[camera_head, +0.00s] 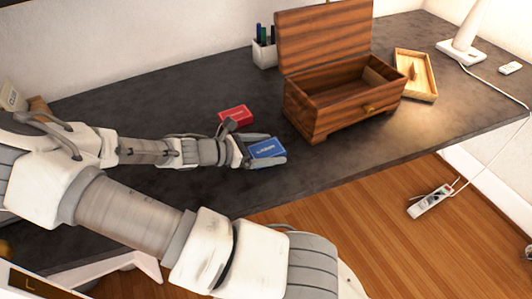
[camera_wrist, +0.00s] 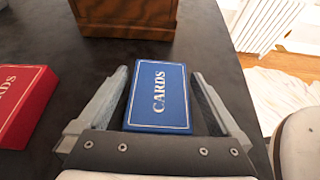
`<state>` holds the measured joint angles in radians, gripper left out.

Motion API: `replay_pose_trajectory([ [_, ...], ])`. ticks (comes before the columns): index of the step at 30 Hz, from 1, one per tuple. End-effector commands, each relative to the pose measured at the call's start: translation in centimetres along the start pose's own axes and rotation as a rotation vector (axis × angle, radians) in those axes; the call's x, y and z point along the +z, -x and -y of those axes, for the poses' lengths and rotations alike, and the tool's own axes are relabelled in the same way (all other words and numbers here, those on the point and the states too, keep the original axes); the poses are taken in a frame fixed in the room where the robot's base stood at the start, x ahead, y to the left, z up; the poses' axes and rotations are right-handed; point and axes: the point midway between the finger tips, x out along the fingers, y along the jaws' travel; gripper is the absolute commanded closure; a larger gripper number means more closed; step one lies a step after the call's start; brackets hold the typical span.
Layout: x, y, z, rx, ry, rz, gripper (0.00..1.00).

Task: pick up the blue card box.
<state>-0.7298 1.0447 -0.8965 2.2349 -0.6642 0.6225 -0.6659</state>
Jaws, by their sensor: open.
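The blue card box (camera_head: 266,149) lies flat on the dark desk, near its front edge, in the head view. In the wrist view the same blue box (camera_wrist: 158,95) shows the word CARDS and sits between my two fingers. My gripper (camera_wrist: 160,90) is open, with one finger on each side of the box and a narrow gap visible at each side. In the head view my gripper (camera_head: 262,153) is at the box and covers part of its near side. Whether the fingertips touch the desk cannot be told.
A red card box (camera_head: 236,115) lies just behind the blue one; it is at the left in the wrist view (camera_wrist: 18,100). An open wooden chest (camera_head: 335,108) stands to the right. A pen holder (camera_head: 264,53) and a wooden tray (camera_head: 416,75) are farther back. Desk (camera_head: 170,95) is clear behind my arm.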

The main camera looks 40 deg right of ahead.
Motion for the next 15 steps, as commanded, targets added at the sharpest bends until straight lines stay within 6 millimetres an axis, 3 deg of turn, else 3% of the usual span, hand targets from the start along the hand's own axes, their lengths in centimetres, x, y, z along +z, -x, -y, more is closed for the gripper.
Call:
replay_pose_trajectory([
  [2, 0.01, 0.03, 0.01, 0.0, 0.0, 0.0, 0.0],
  [15, -0.01, 0.06, 0.01, 0.0, 0.0, 0.0, 0.77],
])
